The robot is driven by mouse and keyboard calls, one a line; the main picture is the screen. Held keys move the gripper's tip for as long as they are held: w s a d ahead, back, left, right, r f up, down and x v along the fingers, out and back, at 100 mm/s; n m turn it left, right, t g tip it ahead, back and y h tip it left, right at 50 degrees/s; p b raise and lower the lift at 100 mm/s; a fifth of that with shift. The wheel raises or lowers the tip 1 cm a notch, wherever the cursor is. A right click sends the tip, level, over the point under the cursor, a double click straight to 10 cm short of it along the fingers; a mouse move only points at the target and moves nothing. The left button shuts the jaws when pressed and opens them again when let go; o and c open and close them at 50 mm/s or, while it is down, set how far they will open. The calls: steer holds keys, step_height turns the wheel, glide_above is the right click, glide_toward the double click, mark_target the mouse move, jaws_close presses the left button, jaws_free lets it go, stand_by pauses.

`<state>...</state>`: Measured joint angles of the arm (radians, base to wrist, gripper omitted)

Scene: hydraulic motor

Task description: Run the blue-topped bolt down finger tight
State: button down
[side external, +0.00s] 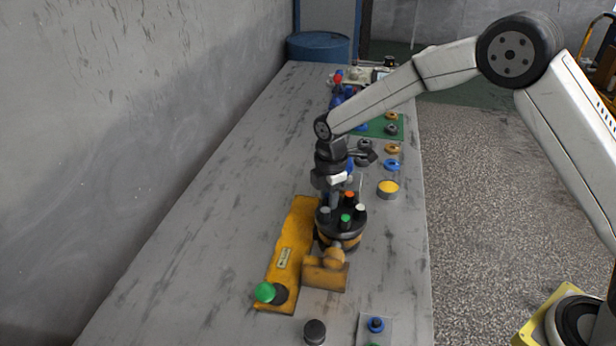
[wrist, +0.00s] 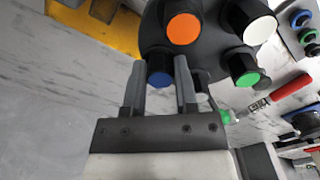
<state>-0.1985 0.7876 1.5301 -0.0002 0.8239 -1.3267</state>
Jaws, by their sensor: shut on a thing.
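The hydraulic motor (side external: 340,238) stands upright on the bench, with a dark round top carrying several coloured bolts. My gripper (side external: 335,202) reaches down onto the far part of that top. In the wrist view my gripper (wrist: 160,66) has its two fingers on either side of the blue-topped bolt (wrist: 160,75), shut on it. The bolt is at the rim of the motor's top; its lower part is hidden, so its seating depth cannot be told. In the side view this bolt is hidden by my gripper.
Orange (wrist: 183,28), white (wrist: 258,22) and green-topped (wrist: 243,70) bolts stand close by. The motor adjoins a yellow base plate (side external: 288,255) with a green knob (side external: 265,292). Another blue-topped part (side external: 376,324) sits on a front plate. Rings and parts lie behind; the bench's left is clear.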

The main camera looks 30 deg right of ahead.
stand_by(0.3)
steer(key=shift+m, duration=1.7)
steer(key=c, duration=0.7)
jaws_free()
steer(key=shift+o, duration=0.2)
steer(key=shift+r, duration=0.15)
steer(key=shift+r, duration=2.1)
steer(key=shift+n, duration=0.3)
